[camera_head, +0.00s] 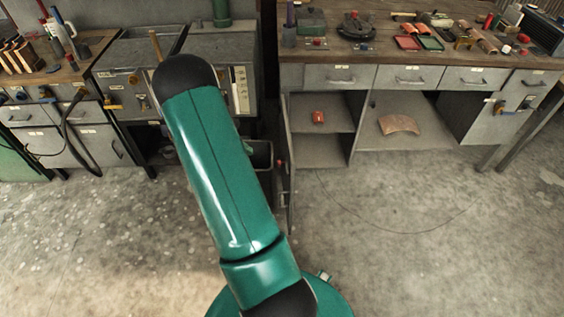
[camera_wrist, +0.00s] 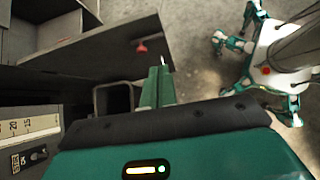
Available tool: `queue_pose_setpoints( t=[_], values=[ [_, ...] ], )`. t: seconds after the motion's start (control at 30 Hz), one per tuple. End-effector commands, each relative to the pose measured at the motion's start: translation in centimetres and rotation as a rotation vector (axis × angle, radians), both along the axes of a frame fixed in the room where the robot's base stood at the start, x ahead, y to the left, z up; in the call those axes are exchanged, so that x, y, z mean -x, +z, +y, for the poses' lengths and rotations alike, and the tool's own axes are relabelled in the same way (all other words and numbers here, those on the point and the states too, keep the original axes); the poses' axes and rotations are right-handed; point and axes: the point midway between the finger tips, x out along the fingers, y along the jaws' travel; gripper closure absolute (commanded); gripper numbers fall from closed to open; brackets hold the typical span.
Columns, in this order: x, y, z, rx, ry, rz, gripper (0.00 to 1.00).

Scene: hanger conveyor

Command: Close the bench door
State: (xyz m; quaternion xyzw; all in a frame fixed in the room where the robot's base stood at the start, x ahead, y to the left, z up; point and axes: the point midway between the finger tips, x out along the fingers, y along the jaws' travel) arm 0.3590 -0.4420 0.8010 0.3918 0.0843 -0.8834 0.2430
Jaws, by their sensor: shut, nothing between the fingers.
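The bench door (camera_head: 289,195) stands swung open at the left end of the workbench, nearly edge-on to the head view. In the wrist view the door (camera_wrist: 105,50) is a dark grey panel with a small red knob (camera_wrist: 142,48) near its free end. The cabinet behind it shows open shelves (camera_head: 320,110). My gripper (camera_wrist: 162,68) is shut and empty, its fingers close to the door's face near the knob; I cannot tell whether they touch it. In the head view my green arm hides the gripper.
The workbench top (camera_head: 340,60) holds several tools. A red item (camera_head: 318,118) sits on a shelf, and a tan curved piece (camera_head: 400,124) lies in the bay beside it. A dark open bin (camera_wrist: 113,98) is next to my fingers. The floor (camera_head: 430,240) in front is clear.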

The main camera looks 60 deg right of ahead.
Motion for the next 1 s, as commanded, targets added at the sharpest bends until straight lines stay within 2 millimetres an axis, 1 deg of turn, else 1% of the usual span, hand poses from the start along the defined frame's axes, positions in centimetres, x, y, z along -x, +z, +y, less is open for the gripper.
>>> queue_pose_setpoints(
  t=[0.03, 0.1, 0.27, 0.37, 0.77, 0.8, 0.9, 1.0],
  values=[
    [0.6, -1.1, -0.7, -0.007, 0.004, 0.024, 1.00],
    [1.0, -1.9, -1.2, -0.014, 0.012, 0.044, 1.00],
    [1.7, -2.9, -1.8, -0.018, 0.018, 0.058, 1.00],
    [2.5, -3.8, -2.2, -0.018, 0.016, 0.057, 1.00],
    [7.2, -9.3, -4.9, -0.019, 0.016, 0.057, 1.00],
    [7.7, -9.6, -5.2, -0.018, 0.016, 0.056, 1.00],
    [9.1, -9.3, -6.1, -0.016, 0.016, 0.054, 1.00],
    [10.0, -9.4, -6.7, -0.017, 0.016, 0.053, 1.00]
  ],
)
